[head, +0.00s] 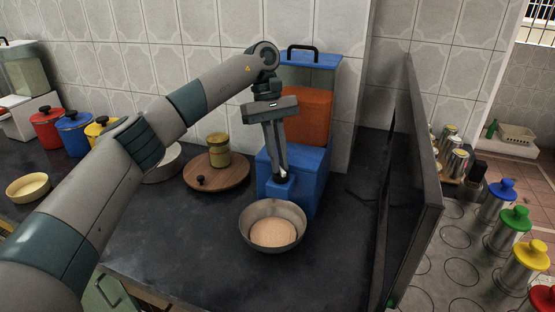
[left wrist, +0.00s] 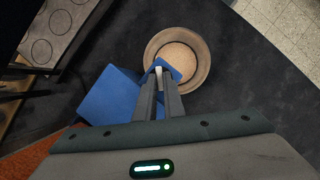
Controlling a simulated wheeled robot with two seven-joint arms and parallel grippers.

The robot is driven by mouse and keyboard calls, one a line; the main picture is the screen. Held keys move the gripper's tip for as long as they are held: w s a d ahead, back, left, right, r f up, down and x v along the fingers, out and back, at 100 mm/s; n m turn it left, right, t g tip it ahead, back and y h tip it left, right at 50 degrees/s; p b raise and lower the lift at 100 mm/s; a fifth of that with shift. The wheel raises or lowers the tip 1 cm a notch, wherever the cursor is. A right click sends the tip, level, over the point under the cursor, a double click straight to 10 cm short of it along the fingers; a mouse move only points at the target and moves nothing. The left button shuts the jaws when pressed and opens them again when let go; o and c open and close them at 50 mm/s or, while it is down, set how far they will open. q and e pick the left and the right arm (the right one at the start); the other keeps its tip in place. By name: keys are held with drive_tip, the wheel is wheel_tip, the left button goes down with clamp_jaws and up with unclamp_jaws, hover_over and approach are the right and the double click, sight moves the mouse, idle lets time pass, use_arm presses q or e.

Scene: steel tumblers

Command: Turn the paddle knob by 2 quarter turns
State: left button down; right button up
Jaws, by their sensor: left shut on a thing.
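A blue dispenser (head: 311,190) with an orange-red filled tank (head: 308,115) stands against the tiled wall. A small pale paddle knob (left wrist: 158,71) is at the front of its blue spout. My left gripper (head: 282,174) reaches down in front of the dispenser and is shut on the knob. In the left wrist view the fingers (left wrist: 159,82) close around it and hide most of it. A metal bowl (head: 247,234) stands below the spout, with tan contents (head: 273,233) in it. My right gripper is in neither view.
A dark upright panel (head: 414,190) stands right of the bowl. A round wooden board (head: 228,180) with a lidded jar (head: 219,149) lies left of the dispenser. Several coloured pots stand farther left. Lidded steel tumblers stand beyond the panel. The dark counter (head: 170,240) is clear left of the bowl.

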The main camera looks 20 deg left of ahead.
use_arm(q)
drive_tip(key=shift+w+r+m, duration=0.1)
drive_tip(key=shift+r+m, duration=0.05)
drive_tip(key=shift+m, duration=0.45)
drive_tip(key=shift+d+r+m+y+p, duration=0.15)
drive_tip(key=shift+m+y+p, duration=0.4)
drive_tip(key=shift+m, duration=0.35)
drive_tip(key=m+y+p, duration=0.1)
drive_tip(key=m+p, duration=0.1)
drive_tip(key=m, duration=0.1)
drive_tip(key=shift+w+d+g, duration=0.1)
drive_tip(key=shift+d+g, duration=0.05)
drive_tip(key=shift+g, duration=0.25)
drive_tip(key=shift+d+f+m+y+p, duration=0.15)
drive_tip(key=shift+m+y+p, duration=0.45)
drive_tip(key=shift+m, duration=1)
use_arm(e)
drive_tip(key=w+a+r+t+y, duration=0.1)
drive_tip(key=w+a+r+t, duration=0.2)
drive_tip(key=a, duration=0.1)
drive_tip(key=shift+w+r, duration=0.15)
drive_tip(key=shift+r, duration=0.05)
use_arm(q)
drive_tip(key=shift+f, duration=0.1)
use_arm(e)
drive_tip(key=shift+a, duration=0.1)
use_arm(q)
drive_tip(key=c, duration=1.9)
unclamp_jaws()
drive_tip(key=shift+o, duration=0.2)
